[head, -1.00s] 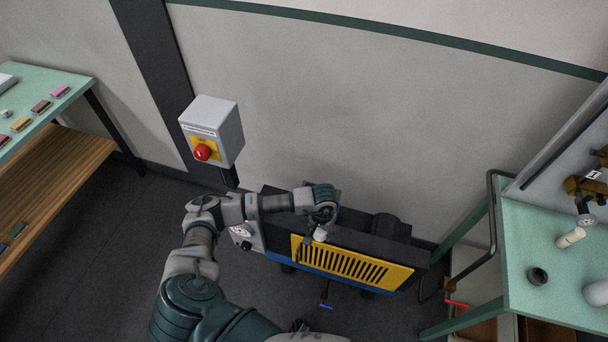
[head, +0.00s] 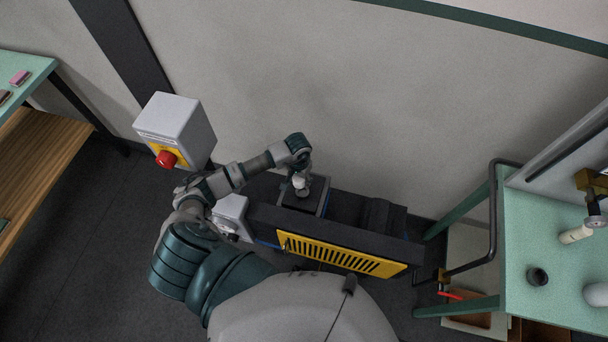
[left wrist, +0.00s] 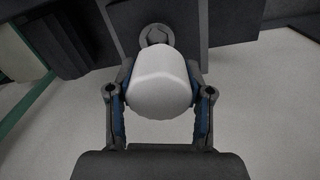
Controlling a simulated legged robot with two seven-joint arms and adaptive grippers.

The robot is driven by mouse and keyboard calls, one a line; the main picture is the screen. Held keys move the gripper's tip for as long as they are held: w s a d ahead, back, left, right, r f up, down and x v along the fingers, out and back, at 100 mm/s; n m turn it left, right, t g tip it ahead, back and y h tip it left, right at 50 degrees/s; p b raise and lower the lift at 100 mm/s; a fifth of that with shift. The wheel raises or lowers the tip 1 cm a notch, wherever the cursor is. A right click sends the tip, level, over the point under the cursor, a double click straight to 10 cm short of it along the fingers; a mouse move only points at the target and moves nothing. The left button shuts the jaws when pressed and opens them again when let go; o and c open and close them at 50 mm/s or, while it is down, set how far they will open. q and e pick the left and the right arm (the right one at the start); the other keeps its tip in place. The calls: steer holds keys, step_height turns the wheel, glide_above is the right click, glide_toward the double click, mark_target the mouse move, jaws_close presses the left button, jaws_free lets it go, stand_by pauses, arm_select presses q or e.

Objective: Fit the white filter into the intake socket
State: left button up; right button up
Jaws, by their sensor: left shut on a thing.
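The white filter (left wrist: 158,85) is held between the two fingers of my left gripper (left wrist: 160,100) in the left wrist view. In the head view the filter (head: 299,183) shows small and white below my left gripper (head: 302,176), over a dark square housing (head: 322,208) on top of the machine. A round grey fitting (left wrist: 157,35) shows just past the filter in the left wrist view; I cannot tell if it is the intake socket. The filter's far end is hidden, so contact with the housing cannot be told. My right gripper is not in view.
The dark machine has a yellow slotted grille (head: 340,256) in front and stands near the wall. A grey box with a red button (head: 167,159) is at its left. A green bench (head: 515,225) with a dark ring (head: 537,276) is at the right.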

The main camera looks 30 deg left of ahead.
arm_select(q)
steer(key=shift+a+r, duration=0.1)
steer(key=shift+a, duration=0.2)
steer(key=shift+w+d+f, duration=0.1)
steer(key=shift+d+f, duration=0.3)
steer(key=shift+d, duration=0.2)
steer(key=shift+w+d+f+b, duration=0.2)
steer(key=shift+w+f+b, duration=0.2)
steer(key=shift+f, duration=0.2)
steer(key=shift+w+d+f+b, duration=0.15)
steer(key=shift+w+f+b, duration=0.2)
steer(key=shift+f, duration=0.25)
steer(key=shift+s+f, duration=0.2)
steer(key=shift+f, duration=0.05)
steer(key=shift+s+a+f+b, duration=0.15)
steer(key=shift+s+f+b, duration=0.1)
steer(key=shift+b, duration=0.15)
steer(key=shift+a+f+b, duration=0.3)
steer(key=shift+f+b, duration=0.15)
steer(key=shift+f, duration=0.3)
steer(key=shift+w+a, duration=0.1)
steer(key=shift+s+d+r, duration=0.1)
steer(key=shift+s+d, duration=0.1)
steer(key=shift+d, duration=0.35)
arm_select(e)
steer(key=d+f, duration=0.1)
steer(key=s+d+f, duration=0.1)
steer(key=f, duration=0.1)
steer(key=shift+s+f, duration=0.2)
